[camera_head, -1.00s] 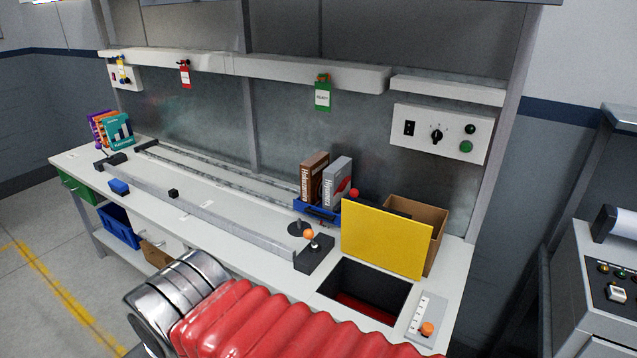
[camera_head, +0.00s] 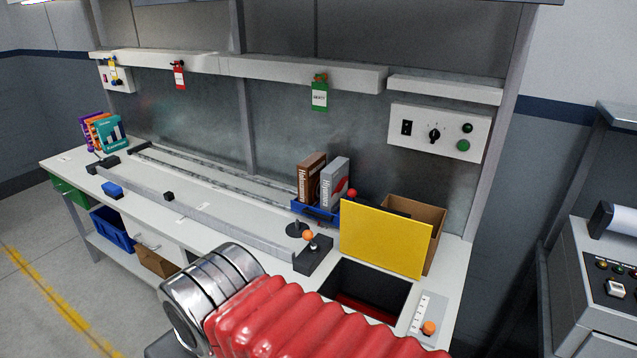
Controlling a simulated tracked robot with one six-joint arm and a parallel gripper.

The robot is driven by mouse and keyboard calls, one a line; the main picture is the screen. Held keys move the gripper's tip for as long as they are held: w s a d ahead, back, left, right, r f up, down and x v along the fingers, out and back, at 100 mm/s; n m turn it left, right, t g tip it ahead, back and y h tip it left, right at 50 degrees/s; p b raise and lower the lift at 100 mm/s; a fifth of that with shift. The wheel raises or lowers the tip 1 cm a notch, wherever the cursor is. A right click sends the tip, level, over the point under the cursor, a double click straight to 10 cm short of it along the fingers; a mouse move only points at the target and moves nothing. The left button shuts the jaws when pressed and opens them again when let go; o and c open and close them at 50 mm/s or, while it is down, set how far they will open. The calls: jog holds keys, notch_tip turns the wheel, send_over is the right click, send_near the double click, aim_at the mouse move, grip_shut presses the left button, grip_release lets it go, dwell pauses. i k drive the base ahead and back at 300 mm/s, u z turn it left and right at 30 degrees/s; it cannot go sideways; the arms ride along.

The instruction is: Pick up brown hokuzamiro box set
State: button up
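A brown box set (camera_head: 311,178) with white lettering stands upright in a blue tray (camera_head: 318,215) on the workbench, right of the middle. I cannot read its lettering surely. A grey box (camera_head: 335,185) with a red mark stands beside it on the right, in the same tray. My arm, with a red ribbed sleeve and a metal cuff, reaches in from the bottom, well in front of and below the tray. My gripper's fingers are not visible.
A yellow panel (camera_head: 385,238) stands right of the tray, before a cardboard box (camera_head: 427,219), with a dark opening (camera_head: 366,288) in front. A joystick unit (camera_head: 314,255) stands before the tray. A long rail (camera_head: 195,210) runs left. Several books (camera_head: 104,133) stand at far left.

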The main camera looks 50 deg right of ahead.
aim_at(308, 170)
jog(key=u, duration=0.05)
jog(key=i, duration=1)
jog(key=z, duration=0.05)
